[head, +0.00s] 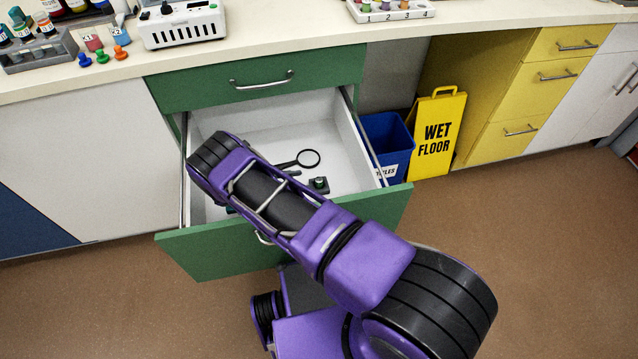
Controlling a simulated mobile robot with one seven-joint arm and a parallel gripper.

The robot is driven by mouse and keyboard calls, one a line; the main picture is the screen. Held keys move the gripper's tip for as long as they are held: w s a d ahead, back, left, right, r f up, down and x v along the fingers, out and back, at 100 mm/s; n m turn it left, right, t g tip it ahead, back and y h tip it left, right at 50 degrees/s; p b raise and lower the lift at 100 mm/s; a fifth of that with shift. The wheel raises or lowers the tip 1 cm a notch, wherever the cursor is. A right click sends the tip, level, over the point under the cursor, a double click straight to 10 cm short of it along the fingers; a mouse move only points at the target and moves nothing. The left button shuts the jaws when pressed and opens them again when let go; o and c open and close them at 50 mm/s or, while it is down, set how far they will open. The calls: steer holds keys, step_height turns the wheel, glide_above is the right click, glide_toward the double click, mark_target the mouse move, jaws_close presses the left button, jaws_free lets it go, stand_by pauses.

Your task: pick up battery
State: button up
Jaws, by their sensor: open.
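I cannot clearly make out a battery. The open green-fronted drawer (345,135) has a white inside with small items in it. A small dark block with a green top (320,185) lies toward its right side. A short dark piece (293,173) lies beside it, partly behind my arm; either is too small to name surely. My purple and black arm reaches from the lower right up over the drawer's left part, hiding much of its floor. My gripper does not show; it is hidden behind my arm.
A black magnifying glass (309,158) lies in the drawer. A shut green drawer (255,80) sits above, under the white counter (290,32). A blue bin (388,140) and a yellow wet floor sign (437,135) stand right of the drawer. The brown floor (560,230) is clear at right.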

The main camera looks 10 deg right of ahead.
mark_target(313, 187)
steer(key=x, duration=0.5)
steer(key=shift+s+d+f, duration=0.1)
steer(key=shift+d+f, duration=0.15)
steer(key=shift+f, duration=0.25)
jaws_close()
